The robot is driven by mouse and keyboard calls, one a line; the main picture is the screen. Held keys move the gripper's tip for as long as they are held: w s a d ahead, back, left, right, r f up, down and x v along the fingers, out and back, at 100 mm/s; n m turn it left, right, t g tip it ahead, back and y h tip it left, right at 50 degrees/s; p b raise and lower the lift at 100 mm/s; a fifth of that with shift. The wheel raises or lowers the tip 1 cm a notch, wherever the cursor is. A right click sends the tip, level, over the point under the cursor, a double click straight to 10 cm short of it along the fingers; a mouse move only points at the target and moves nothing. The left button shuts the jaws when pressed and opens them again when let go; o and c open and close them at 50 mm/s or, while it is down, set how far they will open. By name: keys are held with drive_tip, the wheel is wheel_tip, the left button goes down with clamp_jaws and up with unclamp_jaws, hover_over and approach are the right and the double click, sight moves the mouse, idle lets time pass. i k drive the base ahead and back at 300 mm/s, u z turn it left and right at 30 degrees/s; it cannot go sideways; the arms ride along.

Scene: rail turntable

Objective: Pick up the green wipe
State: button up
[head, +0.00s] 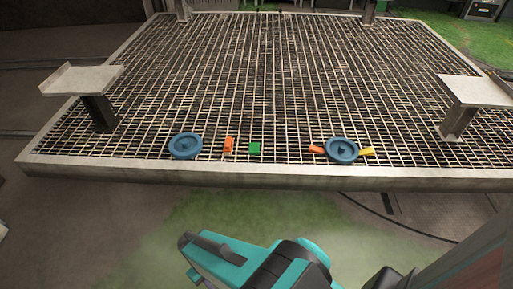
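The green wipe (254,149) looks like a small green block. It lies on the metal grating (285,80) near its front edge, a little left of the picture's middle. It stands apart from the things beside it. My teal and black arm is at the bottom of the head view, in front of the grating and well short of the wipe. I cannot make out my gripper's fingers in this view.
An orange and pale block (228,145) is just left of the wipe. Blue round dishes sit at left (185,146) and right (342,149); the right one lies between an orange piece (316,149) and a yellow piece (367,151). Raised plates flank the grating at left (82,79) and right (475,91).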

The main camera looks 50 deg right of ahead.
sight(254, 146)
drive_tip(key=u, duration=0.05)
drive_tip(key=i, duration=1)
drive_tip(key=z, duration=0.05)
